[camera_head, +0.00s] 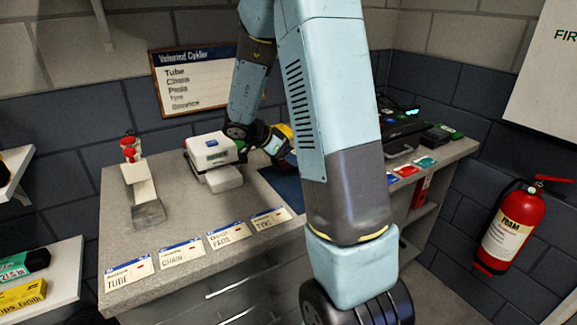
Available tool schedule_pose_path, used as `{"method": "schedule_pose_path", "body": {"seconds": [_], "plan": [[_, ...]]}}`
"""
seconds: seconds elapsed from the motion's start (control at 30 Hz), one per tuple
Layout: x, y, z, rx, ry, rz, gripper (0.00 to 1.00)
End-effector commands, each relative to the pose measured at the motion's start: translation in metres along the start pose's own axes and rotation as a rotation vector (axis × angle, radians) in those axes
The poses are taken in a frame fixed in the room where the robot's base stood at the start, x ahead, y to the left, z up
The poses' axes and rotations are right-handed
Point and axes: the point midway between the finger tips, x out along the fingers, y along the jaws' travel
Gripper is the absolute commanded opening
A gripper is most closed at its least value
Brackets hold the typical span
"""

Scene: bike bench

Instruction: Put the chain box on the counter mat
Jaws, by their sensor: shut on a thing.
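My gripper (277,146) is at the end of the forearm, over the back part of the counter. It is shut on a small yellow and dark thing (286,132), which seems to be the chain box; its print cannot be read. The dark blue counter mat (281,186) lies flat on the counter, below and in front of the gripper. My upper arm hides the mat's right part and perhaps some of the held box. The box appears above the mat's back edge; I cannot tell whether it touches.
A white scale-like device (212,150) stands left of the gripper. Label cards (183,252) line the front edge. A dark case (402,134) and coloured cards (407,171) are at the right; a fire extinguisher (509,228) hangs beyond.

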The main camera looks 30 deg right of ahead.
Motion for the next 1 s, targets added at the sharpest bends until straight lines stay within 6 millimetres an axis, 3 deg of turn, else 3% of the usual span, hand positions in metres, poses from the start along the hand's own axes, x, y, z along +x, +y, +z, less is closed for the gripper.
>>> {"method": "schedule_pose_path", "body": {"seconds": [0.23, 0.43, 0.8, 0.83, 1.0], "plan": [[0.016, -0.004, 0.002, -0.002, 0.001, 0.001, 0.3], [0.034, -0.004, 0.021, -0.003, 0.001, 0.002, 0.3], [0.037, -0.004, 0.024, -0.001, 0.001, 0.0, 0.3], [0.037, -0.004, 0.024, 0.0, 0.0, 0.0, 0.75], [0.037, -0.004, 0.024, 0.0, 0.0, 0.0, 0.91]]}}
